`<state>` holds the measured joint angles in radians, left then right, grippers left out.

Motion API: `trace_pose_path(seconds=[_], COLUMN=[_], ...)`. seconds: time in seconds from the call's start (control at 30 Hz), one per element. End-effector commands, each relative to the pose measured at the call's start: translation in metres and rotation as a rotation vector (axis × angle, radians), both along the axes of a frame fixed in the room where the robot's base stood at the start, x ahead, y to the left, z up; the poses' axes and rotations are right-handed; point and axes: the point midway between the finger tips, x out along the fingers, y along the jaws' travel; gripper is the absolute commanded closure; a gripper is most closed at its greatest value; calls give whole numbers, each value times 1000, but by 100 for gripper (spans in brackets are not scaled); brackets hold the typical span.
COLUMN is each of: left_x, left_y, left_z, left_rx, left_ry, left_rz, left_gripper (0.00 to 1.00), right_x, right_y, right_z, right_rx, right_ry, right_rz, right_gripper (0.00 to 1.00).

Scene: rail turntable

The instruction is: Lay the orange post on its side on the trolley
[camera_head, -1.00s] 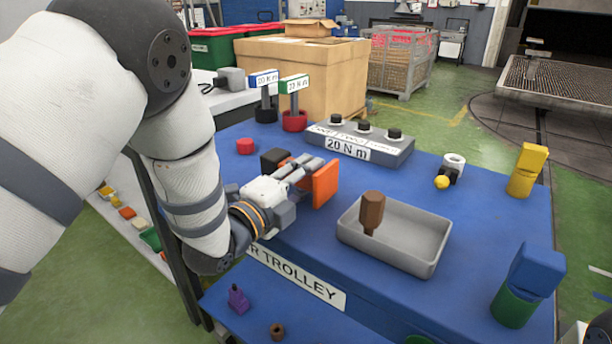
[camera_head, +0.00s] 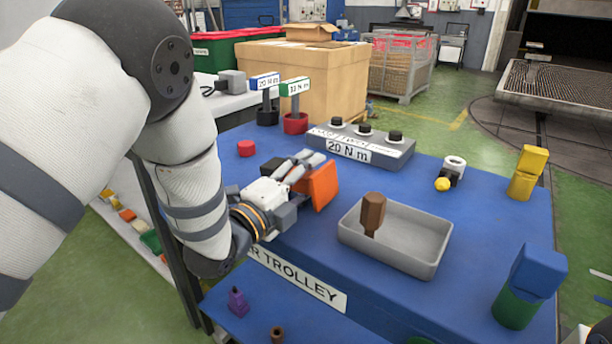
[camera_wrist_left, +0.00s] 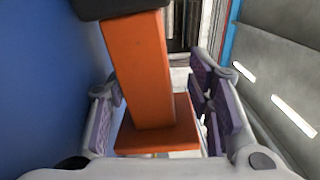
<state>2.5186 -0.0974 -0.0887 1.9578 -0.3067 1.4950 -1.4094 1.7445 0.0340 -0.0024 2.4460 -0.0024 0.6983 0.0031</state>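The orange post (camera_head: 322,187) lies on its side on the blue trolley (camera_head: 300,240), with its flat orange base plate standing on edge towards the right and its black end (camera_head: 272,165) at the left. In the left wrist view its orange column (camera_wrist_left: 140,75) runs up the picture to the black end. My left gripper (camera_head: 305,172) is around the post near the base plate. Its fingers, with purple pads, stand apart on both sides, and a gap shows beside the column. Only a sliver of what may be my right gripper (camera_head: 598,332) shows at the bottom right corner.
A grey tray (camera_head: 420,228) with a brown piece (camera_head: 372,213) stands just right of the post. A grey torque box (camera_head: 360,143) and a red cap (camera_head: 246,148) are behind. Yellow (camera_head: 528,170) and blue-green (camera_head: 530,280) blocks stand at the right.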

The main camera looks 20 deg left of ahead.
Motion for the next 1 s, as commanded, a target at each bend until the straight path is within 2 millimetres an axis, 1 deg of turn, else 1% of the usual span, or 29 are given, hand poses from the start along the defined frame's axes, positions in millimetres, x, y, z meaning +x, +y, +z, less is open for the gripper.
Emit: trace_pose_path(seconds=[0.03,0.07,0.17,0.23,0.5,0.63,0.77,1.0], left_x=[-7,-7,-11,-21,-88,-110,-120,-120], left_y=[-4,-4,-3,1,28,37,41,41], left_z=[-32,-34,-34,-33,-22,-16,-12,-9], left_rx=[13,14,14,14,10,7,5,3], left_ry=[67,72,72,69,40,26,16,8], left_rz=[-9,-9,-9,-9,-2,-1,0,1], left_gripper=[48,48,48,48,48,48,48,48], right_x=[-3,-3,-3,-3,-3,-2,-2,-1], right_y=[0,0,0,0,0,0,0,0], right_z=[-4,-4,-4,-4,-4,-3,-2,-1], right_rx=[0,0,-1,-1,0,0,0,0], right_ry=[11,11,11,11,10,8,7,4], right_rz=[0,0,0,0,0,0,0,0], right_gripper=[46,46,46,46,46,46,46,46])
